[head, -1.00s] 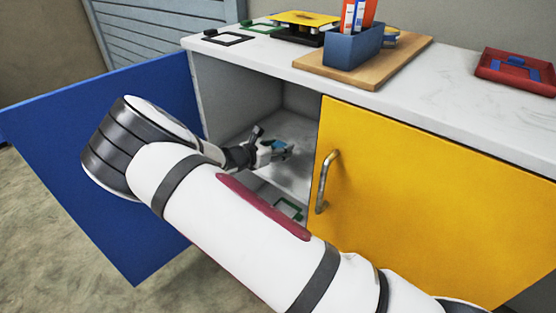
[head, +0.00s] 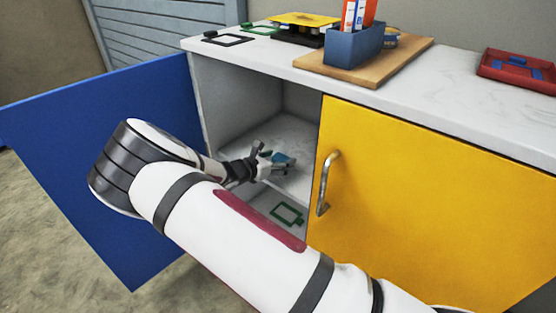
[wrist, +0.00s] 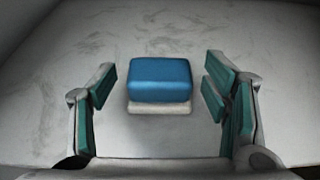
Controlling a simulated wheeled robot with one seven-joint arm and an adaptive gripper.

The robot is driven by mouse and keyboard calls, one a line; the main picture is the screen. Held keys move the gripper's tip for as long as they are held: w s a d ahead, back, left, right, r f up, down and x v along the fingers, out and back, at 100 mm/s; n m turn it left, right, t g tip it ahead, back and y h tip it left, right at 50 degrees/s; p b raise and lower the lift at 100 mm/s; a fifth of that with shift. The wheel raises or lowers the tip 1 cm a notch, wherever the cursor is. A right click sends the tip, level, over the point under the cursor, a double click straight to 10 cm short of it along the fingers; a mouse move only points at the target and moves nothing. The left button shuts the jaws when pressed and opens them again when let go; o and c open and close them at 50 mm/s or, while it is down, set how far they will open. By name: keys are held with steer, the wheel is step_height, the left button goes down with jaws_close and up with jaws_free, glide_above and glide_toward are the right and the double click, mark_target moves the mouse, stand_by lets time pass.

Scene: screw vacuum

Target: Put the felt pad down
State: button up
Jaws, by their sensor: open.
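The felt pad (wrist: 160,80), a blue block with a whitish lower layer, rests on the pale shelf inside the open cabinet in the wrist view. My gripper (wrist: 160,85) is open, with one finger on each side of the pad and a clear gap to it on both sides. In the head view my gripper (head: 274,163) is inside the cabinet on the shelf (head: 289,130). There the pad is small and hard to tell from the teal finger pads.
The blue door (head: 90,170) stands open at the left; the yellow door (head: 430,200) with a metal handle is shut. A green outline (head: 288,214) lies on the cabinet's lower floor. The worktop holds a blue holder (head: 352,48) on a board and a red tray (head: 517,70).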

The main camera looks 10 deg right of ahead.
steer(key=shift+a+r, duration=0.1)
steer(key=shift+r, duration=0.05)
steer(key=p+v, duration=0.3)
steer(key=v, duration=0.8)
steer(key=shift+s+a+p, duration=0.25)
steer(key=shift+a+p, duration=0.05)
steer(key=shift+p, duration=0.1)
steer(key=shift+r, duration=0.15)
steer(key=shift+r, duration=0.1)
